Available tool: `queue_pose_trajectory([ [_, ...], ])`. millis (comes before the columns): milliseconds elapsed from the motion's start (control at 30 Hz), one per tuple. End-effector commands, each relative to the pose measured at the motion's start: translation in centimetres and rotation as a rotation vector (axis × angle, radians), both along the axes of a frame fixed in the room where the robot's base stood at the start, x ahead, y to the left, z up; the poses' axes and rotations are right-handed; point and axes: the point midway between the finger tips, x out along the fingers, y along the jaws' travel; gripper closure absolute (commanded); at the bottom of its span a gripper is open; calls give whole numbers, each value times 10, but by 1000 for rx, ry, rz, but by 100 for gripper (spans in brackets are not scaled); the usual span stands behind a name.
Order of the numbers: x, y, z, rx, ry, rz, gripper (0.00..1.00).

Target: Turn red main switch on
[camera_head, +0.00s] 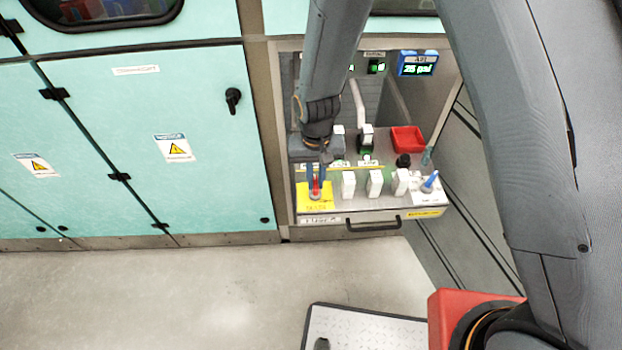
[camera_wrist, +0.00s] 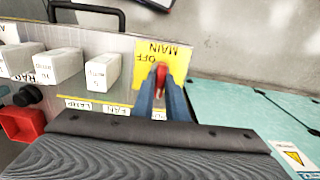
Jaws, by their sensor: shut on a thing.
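The red main switch (camera_head: 316,187) stands on a yellow plate (camera_head: 326,202) at the front left corner of the panel. In the wrist view the red switch (camera_wrist: 161,72) shows between my fingers, and the yellow plate (camera_wrist: 174,53) reads MAIN and OFF, upside down. My gripper (camera_head: 316,180) reaches down from above, and its two blue-grey fingers (camera_wrist: 160,88) are shut on the red switch. The fingers hide the switch's lower part in the wrist view. I cannot tell its exact turn angle.
Several white modules (camera_head: 375,182) stand right of the switch, with a blue-handled knob (camera_head: 430,182) beyond. A red bin (camera_head: 407,139) and a black knob (camera_head: 403,160) lie behind. A dark handle (camera_head: 373,224) juts from the panel's front. Teal cabinets (camera_head: 150,140) stand left.

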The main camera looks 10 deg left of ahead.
Motion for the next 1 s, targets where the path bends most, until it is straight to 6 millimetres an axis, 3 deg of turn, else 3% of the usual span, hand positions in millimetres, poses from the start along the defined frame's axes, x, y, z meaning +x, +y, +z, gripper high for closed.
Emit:
queue_pose_trajectory([
  [133,-1,1,-1,0,1,3,100],
  [167,-1,1,-1,0,1,3,86],
  [267,-1,0,-1,0,1,2,69],
  [667,1,0,5,1,-1,-1,69],
  [1000,0,0,49,2,-4,-1,69],
])
